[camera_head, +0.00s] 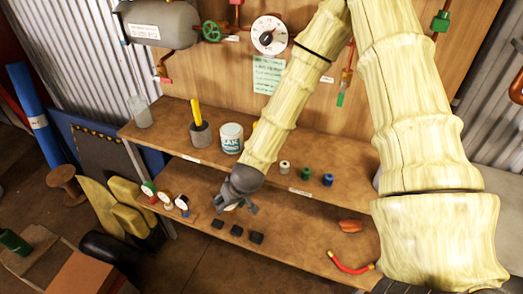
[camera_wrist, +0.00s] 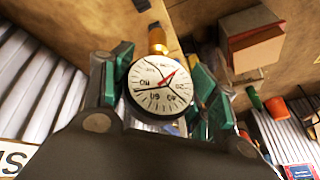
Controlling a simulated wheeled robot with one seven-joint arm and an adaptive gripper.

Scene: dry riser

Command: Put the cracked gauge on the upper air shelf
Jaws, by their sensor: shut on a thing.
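My gripper (camera_head: 240,206) is shut on a round white gauge (camera_wrist: 156,84), seen face-on in the wrist view between the green finger pads. The gauge has a red needle, a brass stem and thin dark lines across its face that look like cracks. In the head view the gauge is mostly hidden by the gripper. The gripper hangs at the front of the upper shelf (camera_head: 265,160), over the lower shelf (camera_head: 285,225). Shelf labels are too small to read.
The upper shelf holds a grey pot (camera_head: 201,135), a white can (camera_head: 231,138) and small cylinders (camera_head: 328,180). The lower shelf holds several small gauges (camera_head: 166,201) at left, black blocks (camera_head: 237,231) and a red hose (camera_head: 350,267). A large dial (camera_head: 269,36) is on the back board.

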